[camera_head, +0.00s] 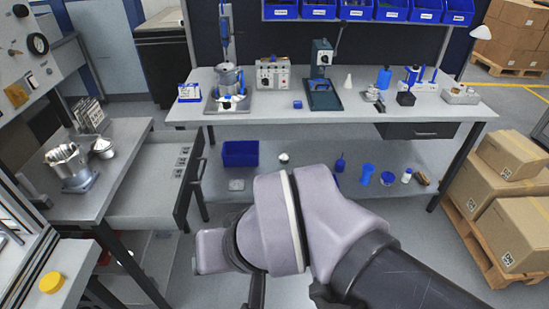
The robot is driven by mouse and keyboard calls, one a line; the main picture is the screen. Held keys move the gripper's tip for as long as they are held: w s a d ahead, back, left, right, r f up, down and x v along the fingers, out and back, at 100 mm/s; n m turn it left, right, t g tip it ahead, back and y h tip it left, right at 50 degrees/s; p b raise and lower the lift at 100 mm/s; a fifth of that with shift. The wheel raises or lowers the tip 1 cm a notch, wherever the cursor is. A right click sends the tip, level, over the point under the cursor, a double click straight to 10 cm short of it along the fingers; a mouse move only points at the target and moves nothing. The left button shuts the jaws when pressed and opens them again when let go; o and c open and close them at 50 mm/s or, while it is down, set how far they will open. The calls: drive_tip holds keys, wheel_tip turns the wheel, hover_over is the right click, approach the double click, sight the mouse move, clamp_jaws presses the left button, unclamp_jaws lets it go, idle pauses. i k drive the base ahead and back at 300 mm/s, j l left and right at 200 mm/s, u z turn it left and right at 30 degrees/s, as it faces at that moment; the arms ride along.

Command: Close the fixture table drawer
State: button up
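A drawer (140,197) stands pulled out to the right from under the grey table (122,137) at the left. Its light grey bottom is mostly bare, with several small dark-marked pieces near its front. The dark drawer front (189,178) has a bar handle (201,172) on its right side. My lilac-grey arm joint is at the bottom centre, right of the drawer and apart from it in the picture. Dark parts, perhaps my gripper (258,290), show below the joint, cut off by the bottom edge. Their opening cannot be made out.
A long workbench (350,116) with tools stands behind; its dark drawer (420,130) looks closed. A lower shelf holds a blue bin (240,153) and small items. Cartons on a pallet (490,240) stand at right. Some grey floor is clear between drawer and arm.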

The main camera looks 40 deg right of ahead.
sight(146, 197)
drive_tip(key=z, duration=0.15)
drive_tip(key=i+l+u, duration=0.7)
drive_tip(key=l, duration=0.2)
drive_tip(key=i, duration=0.05)
